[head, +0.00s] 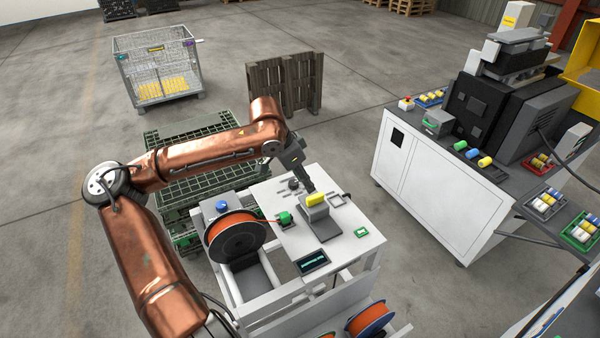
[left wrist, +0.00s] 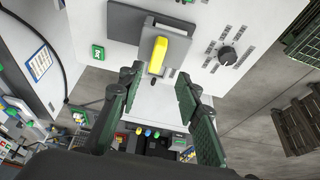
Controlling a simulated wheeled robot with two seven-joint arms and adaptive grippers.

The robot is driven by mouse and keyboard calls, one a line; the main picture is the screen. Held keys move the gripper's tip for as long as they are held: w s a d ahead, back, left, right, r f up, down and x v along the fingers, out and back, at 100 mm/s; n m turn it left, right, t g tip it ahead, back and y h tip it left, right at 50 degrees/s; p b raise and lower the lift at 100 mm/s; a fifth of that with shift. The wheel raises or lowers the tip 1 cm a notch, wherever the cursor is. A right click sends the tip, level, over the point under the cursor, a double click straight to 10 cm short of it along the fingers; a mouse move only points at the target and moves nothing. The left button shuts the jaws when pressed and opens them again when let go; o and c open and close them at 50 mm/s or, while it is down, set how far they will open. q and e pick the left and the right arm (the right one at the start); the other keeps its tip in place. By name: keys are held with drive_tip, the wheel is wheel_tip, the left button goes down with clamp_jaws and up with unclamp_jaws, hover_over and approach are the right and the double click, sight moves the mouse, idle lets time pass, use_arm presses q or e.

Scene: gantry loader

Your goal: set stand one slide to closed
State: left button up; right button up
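The stand is a white-topped bench (head: 345,245) with a grey slide block (head: 316,228) on it, topped by a yellow handle (head: 316,199). In the left wrist view, the yellow handle (left wrist: 158,54) stands on the grey block (left wrist: 125,20), ahead of the fingers. My left gripper (head: 307,188) is just above and behind the handle in the head view. In the left wrist view, my left gripper (left wrist: 157,88) is open, with a wide gap and nothing between its fingers. I cannot tell whether it touches the handle. My right gripper is not in view.
An orange cable spool (head: 236,236) and a green connector (head: 285,217) are left of the slide. A dark knob (left wrist: 228,56) and a green button (left wrist: 98,52) flank it. A dark display (head: 313,262) is at the front. A white machine cabinet (head: 425,185) stands right, across open floor.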

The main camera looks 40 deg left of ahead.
use_arm(q)
drive_tip(key=shift+v, duration=1.85)
